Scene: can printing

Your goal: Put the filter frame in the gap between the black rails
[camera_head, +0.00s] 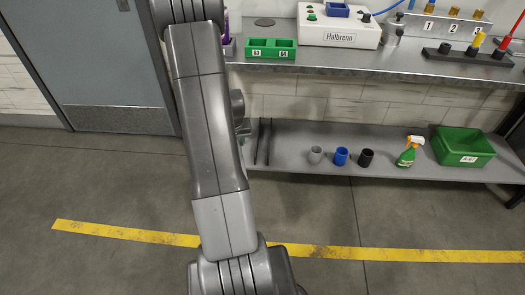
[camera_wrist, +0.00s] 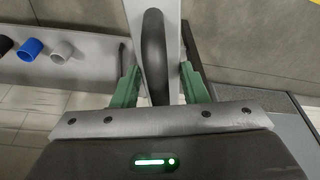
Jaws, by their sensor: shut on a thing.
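Two thin black rails (camera_head: 262,142) stand side by side on the lower shelf, just right of my arm in the head view. One dark rail (camera_wrist: 122,54) shows left of my gripper in the wrist view. My gripper (camera_wrist: 159,84) has green fingers, shut on the filter frame (camera_wrist: 133,12), a pale grey strip with a dark rounded handle (camera_wrist: 154,50) between the fingers. In the head view my arm hides the frame and most of the gripper. I cannot tell whether the frame's lower part is between the rails or beside them.
Right of the rails on the lower shelf (camera_head: 310,174) stand a grey cup (camera_head: 316,155), a blue cup (camera_head: 341,156), a black cup (camera_head: 366,158), a spray bottle (camera_head: 408,152) and a green bin (camera_head: 463,147). The steel worktop (camera_head: 350,63) hangs above. A grey door (camera_head: 95,60) is at left.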

